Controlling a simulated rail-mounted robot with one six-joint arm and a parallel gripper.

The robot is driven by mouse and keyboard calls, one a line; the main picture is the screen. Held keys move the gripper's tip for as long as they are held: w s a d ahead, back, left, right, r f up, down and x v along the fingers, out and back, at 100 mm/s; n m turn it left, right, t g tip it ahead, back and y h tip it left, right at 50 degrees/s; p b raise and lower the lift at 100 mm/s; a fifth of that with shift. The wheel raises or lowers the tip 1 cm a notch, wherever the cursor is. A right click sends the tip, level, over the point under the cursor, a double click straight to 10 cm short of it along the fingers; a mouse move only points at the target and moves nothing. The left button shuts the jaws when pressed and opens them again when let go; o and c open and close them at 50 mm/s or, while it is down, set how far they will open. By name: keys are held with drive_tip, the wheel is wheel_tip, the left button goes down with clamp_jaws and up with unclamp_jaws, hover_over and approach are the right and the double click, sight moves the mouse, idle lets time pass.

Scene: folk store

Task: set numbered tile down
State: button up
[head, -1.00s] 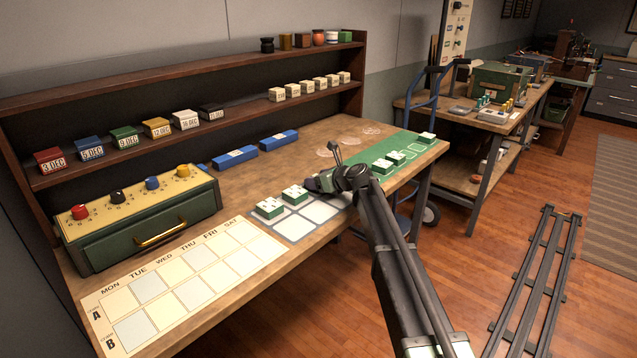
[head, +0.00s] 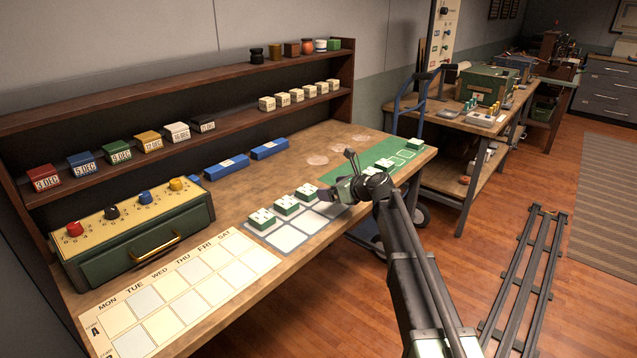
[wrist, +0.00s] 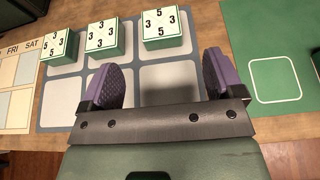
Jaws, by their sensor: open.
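A grey gridded mat (wrist: 160,82) lies on the bench. Three green-sided white numbered tiles stand in its far row: a left tile (wrist: 59,43), a middle tile (wrist: 106,38) and a right tile (wrist: 167,28). In the head view they also show as the left tile (head: 261,219), middle tile (head: 287,204) and right tile (head: 308,192). The right tile sits apart from its neighbours. My gripper (wrist: 160,78) is open and empty. Its purple fingers are spread over the mat's near row, just short of the right tile, touching nothing visible.
A green mat (wrist: 250,45) with outlined squares lies to the right, with numbered tiles on it (head: 384,165) (head: 413,143). A calendar sheet (head: 190,290) lies to the left. A green drawer box (head: 130,240) and shelves stand behind. The mat's near row looks clear.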

drive_tip(key=shift+s+d+r, duration=0.3)
drive_tip(key=shift+s+d, duration=0.1)
drive_tip(key=shift+d, duration=0.1)
drive_tip(key=s+d+f+n+g+h, duration=0.2)
drive_tip(key=s+d+n, duration=0.3)
drive_tip(key=s+n, duration=0.3)
drive_tip(key=s+d+f+n+g+h, duration=0.3)
drive_tip(key=s+n, duration=0.6)
drive_tip(key=s, duration=0.8)
drive_tip(key=s+d+f+n+g+h, duration=0.3)
drive_tip(key=s+d+f+n+h, duration=0.2)
drive_tip(key=s, duration=0.8)
drive_tip(key=d+n, duration=0.3)
drive_tip(key=d, duration=0.1)
drive_tip(key=shift+d+f+h, duration=0.15)
drive_tip(key=shift+f+h, duration=0.25)
